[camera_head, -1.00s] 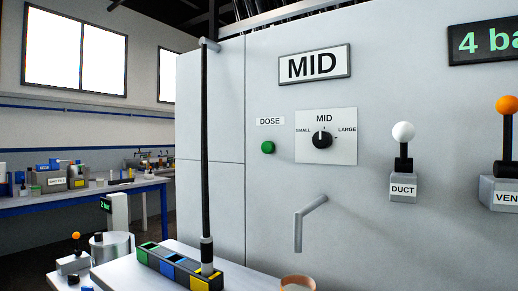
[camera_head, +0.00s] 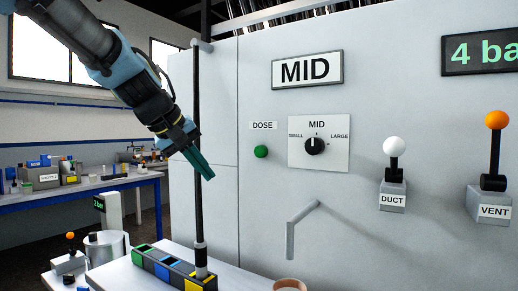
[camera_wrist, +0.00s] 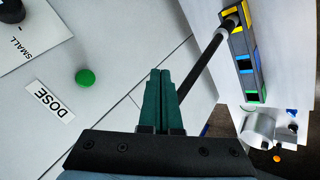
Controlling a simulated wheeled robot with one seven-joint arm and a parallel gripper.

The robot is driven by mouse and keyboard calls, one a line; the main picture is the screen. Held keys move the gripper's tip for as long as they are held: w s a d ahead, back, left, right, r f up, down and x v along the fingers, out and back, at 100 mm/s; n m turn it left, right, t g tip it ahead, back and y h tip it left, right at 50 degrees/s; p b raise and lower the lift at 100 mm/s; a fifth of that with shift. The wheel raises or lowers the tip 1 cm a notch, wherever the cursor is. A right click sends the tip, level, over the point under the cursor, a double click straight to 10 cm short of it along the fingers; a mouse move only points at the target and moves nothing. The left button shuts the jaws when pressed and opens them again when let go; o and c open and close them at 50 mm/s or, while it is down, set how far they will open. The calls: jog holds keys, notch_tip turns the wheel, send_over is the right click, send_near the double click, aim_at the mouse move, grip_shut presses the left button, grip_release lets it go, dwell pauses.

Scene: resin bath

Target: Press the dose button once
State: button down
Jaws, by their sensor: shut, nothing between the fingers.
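The green dose button (camera_head: 261,152) is on the grey panel under the white DOSE label (camera_head: 262,126), left of the selector dial. In the wrist view the button (camera_wrist: 85,78) is at the left, beside the DOSE label (camera_wrist: 50,101). My gripper (camera_head: 208,174) is shut and empty. It hangs in front of the black vertical rod, left of and a little lower than the button in the head view, and apart from it. In the wrist view the closed green fingers (camera_wrist: 161,75) point to the right of the button.
The black rod (camera_head: 197,110) rises close to my gripper from a block with coloured squares (camera_head: 170,268). A selector dial (camera_head: 314,146), a bent spout (camera_head: 291,238), the DUCT lever (camera_head: 393,165) and VENT lever (camera_head: 494,140) are on the panel. The panel around the button is clear.

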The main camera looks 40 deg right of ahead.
jog(key=s+d+r+h, duration=0.1)
jog(key=s+d+r, duration=0.2)
jog(key=r, duration=0.1)
jog(key=shift+s+d+m+g, duration=0.2)
jog(key=shift+m+g, duration=0.2)
jog(key=shift+d, duration=0.1)
jog(key=p, duration=0.5)
send_near(259, 158)
jog(key=shift+s+a+f+x, duration=0.1)
jog(key=shift+f+x, duration=0.05)
jog(key=shift+x, duration=0.7)
jog(key=shift+s+a+f+x, duration=0.1)
jog(key=shift+a+x, duration=0.05)
jog(key=shift+x, duration=0.7)
jog(key=shift+a+f+x, duration=0.1)
jog(key=shift+f+x, duration=0.05)
jog(key=shift+x, duration=0.7)
jog(key=shift+d, duration=0.15)
jog(key=shift+w+d, duration=0.1)
jog(key=shift+d, duration=0.15)
jog(key=shift+w+d+p, duration=0.15)
jog(key=shift+d+p, duration=0.2)
jog(key=shift+d, duration=0.15)
jog(key=shift+a, duration=0.1)
jog(key=shift+s+a+b, duration=0.25)
jog(key=shift+a+b, duration=0.4)
jog(key=shift+a, duration=0.15)
